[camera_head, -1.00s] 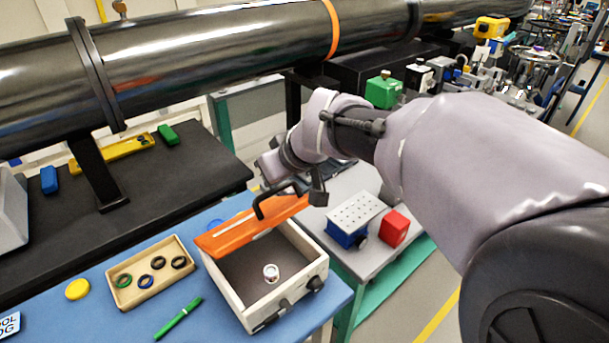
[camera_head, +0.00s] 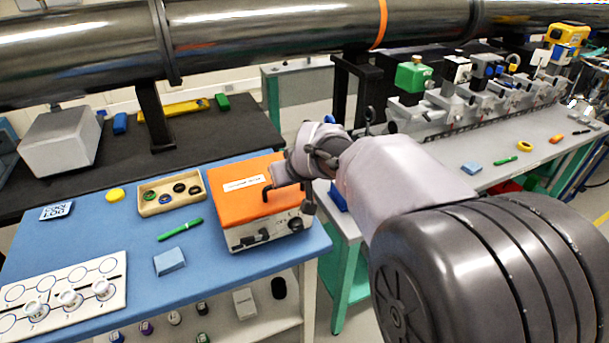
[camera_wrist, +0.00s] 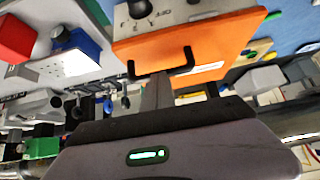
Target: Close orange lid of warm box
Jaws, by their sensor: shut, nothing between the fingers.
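The warm box (camera_head: 262,232) is a white box with dark knobs on its front. It stands at the right end of the blue bench top. Its orange lid (camera_head: 235,180) lies flat over the top and looks closed, with a pale label strip on it. The lid also shows in the wrist view (camera_wrist: 215,42), with a black bracket handle (camera_wrist: 188,60) at its edge. My gripper (camera_wrist: 157,88) is shut and empty, with its fingertips close to the handle and lid edge. I cannot tell whether it touches them. The box's inside is hidden.
A wooden tray (camera_head: 146,209) with several rings, a green pen (camera_head: 180,229) and a light blue block (camera_head: 169,261) lie left of the box. A white board (camera_head: 110,270) lies at the front left. A large black pipe (camera_head: 260,35) runs along the back.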

